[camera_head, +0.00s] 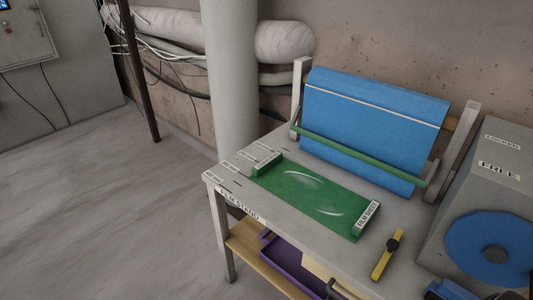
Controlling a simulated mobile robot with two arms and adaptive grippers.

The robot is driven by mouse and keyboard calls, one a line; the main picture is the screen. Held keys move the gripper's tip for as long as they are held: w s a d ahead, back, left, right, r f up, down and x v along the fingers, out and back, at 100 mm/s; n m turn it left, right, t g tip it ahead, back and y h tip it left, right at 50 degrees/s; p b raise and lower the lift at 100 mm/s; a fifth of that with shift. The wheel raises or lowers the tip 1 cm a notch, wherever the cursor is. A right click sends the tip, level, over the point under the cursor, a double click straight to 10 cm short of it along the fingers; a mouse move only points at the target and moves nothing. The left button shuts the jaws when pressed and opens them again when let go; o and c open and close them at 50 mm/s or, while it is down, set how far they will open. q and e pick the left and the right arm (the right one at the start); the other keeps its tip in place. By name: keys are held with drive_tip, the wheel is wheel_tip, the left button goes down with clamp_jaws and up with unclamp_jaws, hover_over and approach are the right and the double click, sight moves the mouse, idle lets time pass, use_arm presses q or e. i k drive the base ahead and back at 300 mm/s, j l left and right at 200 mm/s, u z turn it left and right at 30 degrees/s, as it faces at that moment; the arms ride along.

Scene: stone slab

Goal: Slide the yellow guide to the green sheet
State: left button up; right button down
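The yellow guide (381,265) is a short yellow bar with a black knob on it. It lies near the front right of the grey stand top (290,235), slanted, apart from the green sheet. The green sheet (300,193) lies flat at the middle of the stand, with glossy white streaks and a raised green strip at each end. The right strip (367,217) carries a white label; the left one is labelled too. The guide sits to the right of this right strip, with a gap between. Neither of my grippers shows in the head view.
A blue sheet (370,115) hangs on a frame behind, with a green bar (350,152) across it. A grey machine with a blue disc (490,246) stands right. A purple tray (292,265) is below the top. The floor at left is clear.

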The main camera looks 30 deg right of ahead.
sight(392, 244)
drive_tip(key=z, duration=1.9)
